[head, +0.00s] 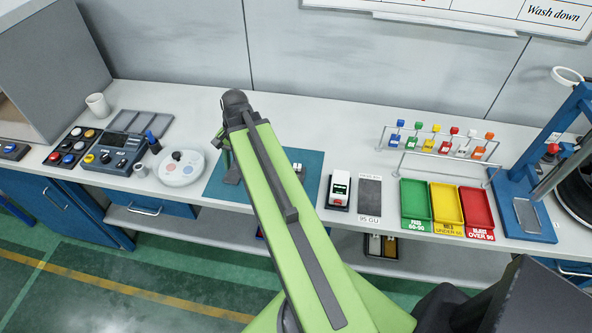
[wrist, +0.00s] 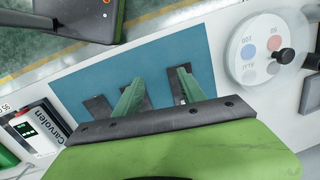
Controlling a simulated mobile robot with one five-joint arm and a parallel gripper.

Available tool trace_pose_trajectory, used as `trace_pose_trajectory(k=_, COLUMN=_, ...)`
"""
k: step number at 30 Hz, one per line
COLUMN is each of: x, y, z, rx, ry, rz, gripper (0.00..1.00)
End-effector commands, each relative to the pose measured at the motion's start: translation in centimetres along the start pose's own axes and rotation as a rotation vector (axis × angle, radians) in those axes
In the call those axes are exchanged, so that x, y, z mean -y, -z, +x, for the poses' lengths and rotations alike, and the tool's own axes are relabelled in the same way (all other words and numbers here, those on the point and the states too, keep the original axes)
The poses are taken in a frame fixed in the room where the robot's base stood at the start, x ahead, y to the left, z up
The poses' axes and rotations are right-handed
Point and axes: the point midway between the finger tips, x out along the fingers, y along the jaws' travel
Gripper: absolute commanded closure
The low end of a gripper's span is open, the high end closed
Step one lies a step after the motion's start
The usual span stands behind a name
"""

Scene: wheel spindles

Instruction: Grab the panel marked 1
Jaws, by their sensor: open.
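A blue-green mat (head: 310,185) lies on the bench, partly hidden by my arm in the head view. In the wrist view the mat (wrist: 75,80) carries dark, flat panels: one at the left (wrist: 98,107), one behind my left finger (wrist: 141,97) and one by my right finger (wrist: 188,88). Their marks cannot be read, so I cannot tell which is 1. My gripper (wrist: 160,79) is open and empty over the mat, its fingers apart near the middle and right panels. I cannot tell whether they touch. In the head view the gripper's end is mostly hidden.
A round white dial plate (head: 180,168) is left of the mat. A white-and-black meter (head: 339,190) stands right of it, then green (head: 415,205), yellow (head: 447,207) and red (head: 477,212) trays. A rack of coloured tags (head: 440,143) is behind. The bench's front edge is close.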

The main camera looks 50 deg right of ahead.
Motion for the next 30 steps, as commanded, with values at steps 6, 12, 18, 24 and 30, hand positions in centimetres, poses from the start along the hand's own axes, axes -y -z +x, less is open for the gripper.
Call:
trace_pose_trajectory(k=6, x=-12.9, y=10.3, z=-7.8, rx=0.052, ry=0.118, rz=0.899, gripper=0.53)
trace_pose_trajectory(k=12, x=-20.1, y=13.6, z=-10.6, rx=0.097, ry=0.180, rz=1.337, gripper=0.53)
trace_pose_trajectory(k=18, x=-21.3, y=14.0, z=-10.6, rx=0.107, ry=0.191, rz=1.412, gripper=0.53)
trace_pose_trajectory(k=24, x=-21.0, y=14.1, z=-8.2, rx=0.106, ry=0.190, rz=1.408, gripper=0.53)
trace_pose_trajectory(k=30, x=-20.2, y=14.3, z=-3.8, rx=0.105, ry=0.190, rz=1.407, gripper=0.53)
